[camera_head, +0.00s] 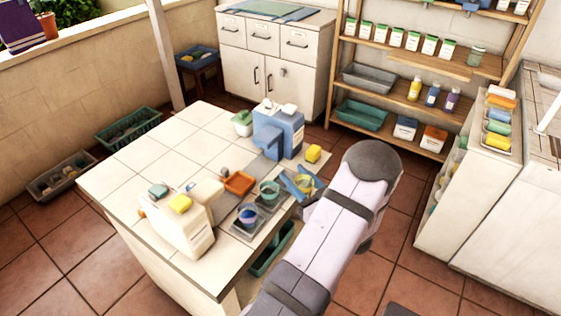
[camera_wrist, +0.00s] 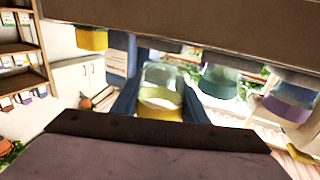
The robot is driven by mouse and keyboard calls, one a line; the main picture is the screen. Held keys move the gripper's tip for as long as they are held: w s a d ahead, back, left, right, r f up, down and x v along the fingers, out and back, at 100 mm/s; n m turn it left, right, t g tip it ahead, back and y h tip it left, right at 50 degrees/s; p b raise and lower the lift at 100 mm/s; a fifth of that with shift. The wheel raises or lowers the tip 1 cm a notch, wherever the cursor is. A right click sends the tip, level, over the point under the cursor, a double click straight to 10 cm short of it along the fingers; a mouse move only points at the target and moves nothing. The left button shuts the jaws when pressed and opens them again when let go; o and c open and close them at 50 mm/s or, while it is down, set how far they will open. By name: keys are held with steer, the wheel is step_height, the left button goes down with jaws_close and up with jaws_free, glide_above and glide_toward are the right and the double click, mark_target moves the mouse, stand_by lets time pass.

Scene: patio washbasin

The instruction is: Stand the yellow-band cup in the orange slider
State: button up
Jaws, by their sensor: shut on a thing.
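The yellow-band cup (camera_head: 307,183) is clear with a yellow band. It is between the blue fingers of my gripper (camera_head: 298,188), at the right edge of the tiled table. In the wrist view the cup (camera_wrist: 162,90) sits between both fingers of my gripper (camera_wrist: 160,102), which are shut on it. The orange slider (camera_head: 239,182) appears as a shallow orange tray on the table, left of the cup and apart from it. My arm covers the space below the cup in the head view, so its exact height is unclear.
A teal cup (camera_head: 269,190) and a blue-purple cup (camera_head: 247,215) stand on grey holders between the slider and table edge. A blue dispenser (camera_head: 278,130) stands behind, with a yellow block (camera_head: 313,153) beside it. A large cream container (camera_head: 187,225) stands left. The far-left tiles are clear.

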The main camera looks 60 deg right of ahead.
steer(key=x, duration=0.4)
steer(key=shift+w+d, duration=0.1)
steer(key=shift+w, duration=0.1)
steer(key=shift+p+x, duration=0.75)
steer(key=shift+x, duration=1.2)
steer(key=shift+f, duration=0.55)
steer(key=shift+f, duration=0.15)
steer(key=shift+f, duration=0.15)
steer(key=o, duration=1)
steer(key=shift+o, duration=0.2)
